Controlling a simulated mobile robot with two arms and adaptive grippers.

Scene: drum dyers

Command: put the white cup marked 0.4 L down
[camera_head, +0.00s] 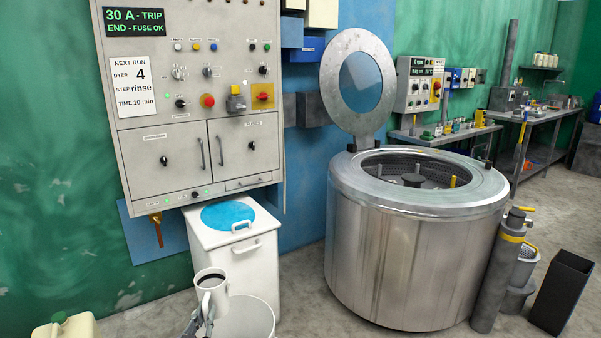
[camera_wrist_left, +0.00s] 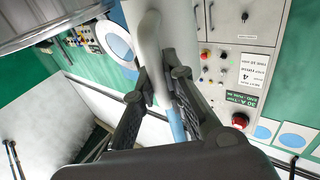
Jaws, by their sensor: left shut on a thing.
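The white cup (camera_head: 213,293) is at the lower middle of the head view, roughly upright, its inside dark; whether that is liquid I cannot tell. Its 0.4 L mark is not readable. My left gripper (camera_head: 203,322) is shut on the cup's handle side, below its rim. In the left wrist view a pale curved part, seemingly the cup's handle (camera_wrist_left: 148,42), lies between the fingers of my left gripper (camera_wrist_left: 163,82). The cup shows in front of a white bin and beside a round pale vessel (camera_head: 262,318); the gap between them is unclear. My right gripper is not in view.
A white bin (camera_head: 232,262) with a blue disc on its lid stands behind the cup, under the control cabinet (camera_head: 190,100). The open steel drum (camera_head: 400,260) stands to the right. A canister (camera_head: 70,327) is at lower left. Some floor (camera_head: 300,300) is bare.

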